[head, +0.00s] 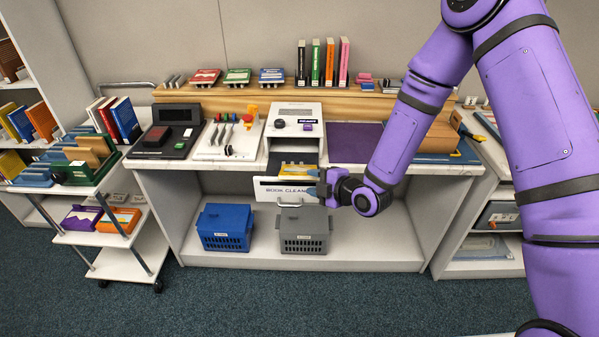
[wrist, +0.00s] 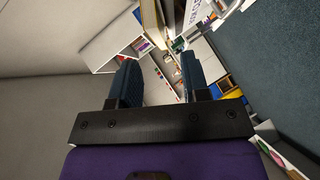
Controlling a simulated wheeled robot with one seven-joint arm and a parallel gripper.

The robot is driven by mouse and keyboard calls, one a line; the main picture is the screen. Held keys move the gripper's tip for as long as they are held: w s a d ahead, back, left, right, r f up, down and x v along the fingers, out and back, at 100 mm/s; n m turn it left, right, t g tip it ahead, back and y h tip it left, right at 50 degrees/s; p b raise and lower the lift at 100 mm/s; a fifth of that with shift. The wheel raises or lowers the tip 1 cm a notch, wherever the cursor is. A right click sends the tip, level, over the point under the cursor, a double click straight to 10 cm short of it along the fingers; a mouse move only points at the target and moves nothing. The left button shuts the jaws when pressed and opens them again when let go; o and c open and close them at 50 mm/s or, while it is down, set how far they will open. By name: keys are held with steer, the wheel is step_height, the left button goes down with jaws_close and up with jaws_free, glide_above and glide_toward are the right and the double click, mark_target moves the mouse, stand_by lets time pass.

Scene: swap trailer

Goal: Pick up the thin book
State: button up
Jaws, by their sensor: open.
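I cannot tell for certain which book is the thin one. A yellow book-like item (head: 298,169) lies in the opened drawer of the book cleaner, behind its white front panel (head: 268,190) lettered "BOOK CLEAN…". Slim upright books stand on the wooden ledge, among them a pink one (head: 344,62) and a green one (head: 315,64). My gripper (head: 319,187) is at the right end of the drawer front. In the wrist view its two fingers (wrist: 160,80) are apart, with nothing clearly held between them. Whether a finger touches the panel is unclear.
A blue crate (head: 224,228) and a grey crate (head: 304,232) stand on the lower shelf. A cart (head: 130,257) with books is at left. A control panel (head: 229,139) and a purple mat (head: 354,142) flank the cleaner. The carpet in front is clear.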

mark_target(301, 178)
steer(key=shift+x, duration=2.65)
steer(key=shift+d, duration=0.1)
jaws_close()
